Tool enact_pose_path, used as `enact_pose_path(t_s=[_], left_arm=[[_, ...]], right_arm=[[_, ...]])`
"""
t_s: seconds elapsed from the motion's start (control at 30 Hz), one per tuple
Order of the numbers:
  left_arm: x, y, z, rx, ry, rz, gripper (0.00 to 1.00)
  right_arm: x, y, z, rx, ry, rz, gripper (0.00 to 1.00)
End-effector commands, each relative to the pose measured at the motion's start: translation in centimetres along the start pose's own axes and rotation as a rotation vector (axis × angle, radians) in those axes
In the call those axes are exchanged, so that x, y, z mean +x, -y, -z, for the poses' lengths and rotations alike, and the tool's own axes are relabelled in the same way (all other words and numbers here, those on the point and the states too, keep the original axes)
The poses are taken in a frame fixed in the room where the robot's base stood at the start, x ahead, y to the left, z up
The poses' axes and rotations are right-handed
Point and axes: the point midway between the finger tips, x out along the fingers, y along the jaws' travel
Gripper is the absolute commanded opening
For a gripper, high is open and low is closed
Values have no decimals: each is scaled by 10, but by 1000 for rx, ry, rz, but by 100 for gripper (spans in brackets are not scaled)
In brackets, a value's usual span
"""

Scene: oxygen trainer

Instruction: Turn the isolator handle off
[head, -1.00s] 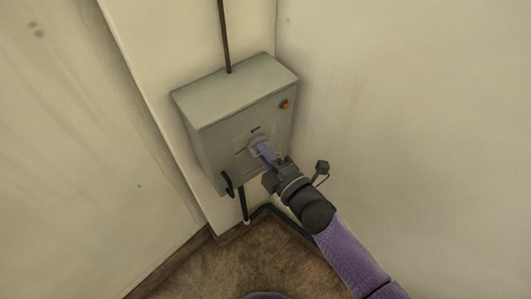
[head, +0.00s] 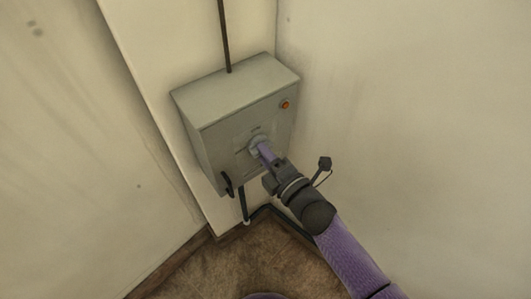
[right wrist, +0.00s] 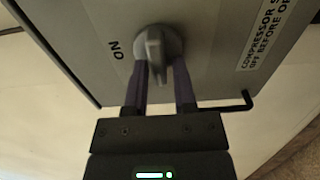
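The isolator handle (right wrist: 155,48) is a grey round knob with a raised grip, on the front of a grey wall box (head: 212,150). In the right wrist view, the ON mark is left of the knob, and the grip runs roughly up and down the picture, not pointing at ON. My left gripper is not in view.
A small red-orange light (head: 285,104) is at the box front's upper right. A black lever (head: 228,184) hangs at its lower left. A dark conduit (head: 224,35) rises from the top, and another runs below. Walls stand close on both sides.

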Motion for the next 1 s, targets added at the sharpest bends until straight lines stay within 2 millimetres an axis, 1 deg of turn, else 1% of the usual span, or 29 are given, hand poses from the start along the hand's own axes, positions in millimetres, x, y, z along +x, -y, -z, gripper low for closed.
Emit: enact_pose_path(t_s=[0.03,0.07,0.1,0.33,0.43,0.47,0.53,0.7,0.8,0.9,1.0], left_arm=[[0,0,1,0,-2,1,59],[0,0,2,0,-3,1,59],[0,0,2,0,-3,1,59],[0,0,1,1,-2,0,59],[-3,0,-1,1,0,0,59],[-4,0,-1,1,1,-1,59],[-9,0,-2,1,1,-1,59],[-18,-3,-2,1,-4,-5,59],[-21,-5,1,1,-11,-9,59],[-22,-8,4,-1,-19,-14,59],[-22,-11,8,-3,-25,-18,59]], right_arm=[[0,0,0,0,0,0,46],[0,0,0,0,0,-1,52],[0,0,0,0,0,-1,56],[0,-1,0,1,0,-2,56],[-6,-1,-1,1,1,-1,56],[-10,-2,-1,1,1,-1,56],[-24,-3,0,2,1,0,56],[-67,-2,0,1,1,1,56],[-86,-2,0,3,1,0,56],[-96,-1,0,2,1,-1,56],[-100,-1,0,1,0,-2,56]])
